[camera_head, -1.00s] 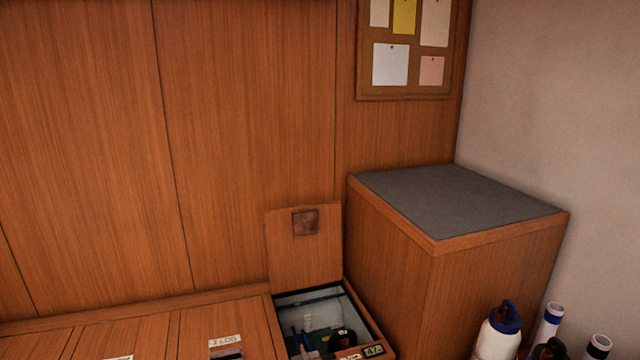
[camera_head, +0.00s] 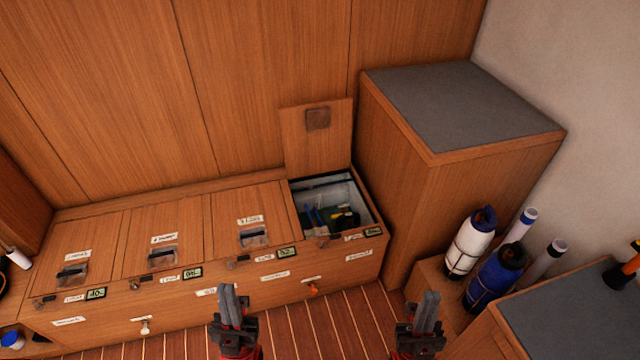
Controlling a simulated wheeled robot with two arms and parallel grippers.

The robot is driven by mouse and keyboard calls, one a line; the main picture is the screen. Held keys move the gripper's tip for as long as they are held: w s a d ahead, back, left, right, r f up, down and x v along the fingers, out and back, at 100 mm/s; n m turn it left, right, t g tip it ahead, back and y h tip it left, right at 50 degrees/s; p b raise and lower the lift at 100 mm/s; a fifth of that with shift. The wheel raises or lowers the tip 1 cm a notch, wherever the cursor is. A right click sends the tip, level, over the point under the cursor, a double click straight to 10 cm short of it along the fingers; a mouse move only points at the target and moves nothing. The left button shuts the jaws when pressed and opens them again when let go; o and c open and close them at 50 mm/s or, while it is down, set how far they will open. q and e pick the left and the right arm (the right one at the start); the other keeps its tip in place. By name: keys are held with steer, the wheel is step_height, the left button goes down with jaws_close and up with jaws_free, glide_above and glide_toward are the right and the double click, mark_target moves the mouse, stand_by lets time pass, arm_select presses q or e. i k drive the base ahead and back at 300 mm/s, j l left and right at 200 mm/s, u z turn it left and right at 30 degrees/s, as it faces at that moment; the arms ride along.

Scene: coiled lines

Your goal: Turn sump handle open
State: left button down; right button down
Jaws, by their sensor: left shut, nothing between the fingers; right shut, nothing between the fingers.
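A long wooden locker bench runs along the wall. On its front face are a small orange handle (camera_head: 313,289) at the right and a small white handle (camera_head: 145,327) at the left, each under a small label. The labels are too small to read, so I cannot tell which handle is the sump's. My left gripper (camera_head: 229,298) is shut and empty, in front of the bench between the two handles in the picture. My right gripper (camera_head: 428,308) is shut and empty, to the right of the orange handle. Both are apart from the handles.
The rightmost locker's lid (camera_head: 318,150) stands open, showing items inside. Several other lids are closed with dark latches. A tall cabinet (camera_head: 470,105) stands right of the bench. White (camera_head: 468,250) and blue (camera_head: 494,280) bottles sit beside it. Striped floor (camera_head: 340,325) in front is clear.

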mark_target(147, 278)
steer(key=i+j+u, duration=0.1)
steer(key=u, duration=0.3)
steer(key=i+u, duration=0.1)
steer(key=u, duration=0.3)
steer(key=i+u, duration=0.15)
steer(key=u, duration=0.25)
steer(key=i+u, duration=0.1)
steer(key=u, duration=0.3)
